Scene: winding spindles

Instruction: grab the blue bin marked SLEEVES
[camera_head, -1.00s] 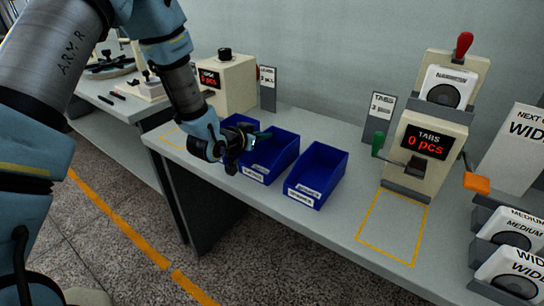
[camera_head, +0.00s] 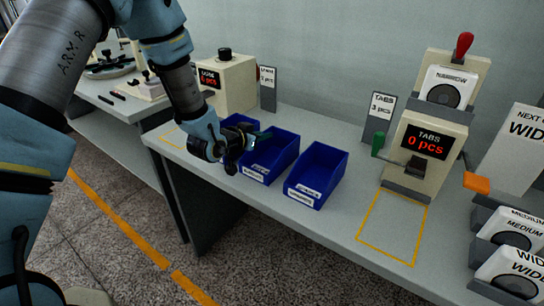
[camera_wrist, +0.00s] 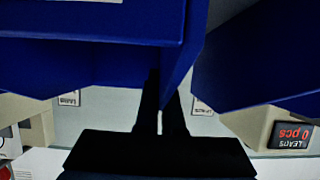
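Three blue bins stand in a row on the bench: a left one (camera_head: 240,120) partly behind my gripper, a middle one (camera_head: 278,158) and a right one (camera_head: 318,172). Their front labels are too small to read, so I cannot tell which says SLEEVES. My gripper (camera_head: 254,137) is at the left side wall of the middle bin. In the upside-down wrist view, the middle bin (camera_wrist: 100,55) fills the upper left and the left bin (camera_wrist: 250,60) the right. My fingers (camera_wrist: 163,108) are close together, with the middle bin's wall running between them.
A cream machine (camera_head: 226,82) with a red display stands behind the bins. A TABS dispenser (camera_head: 428,142) showing 0 pcs stands to the right, behind an empty yellow-outlined area (camera_head: 393,228). Racks with MEDIUM and WIDE items (camera_head: 508,245) are at the far right.

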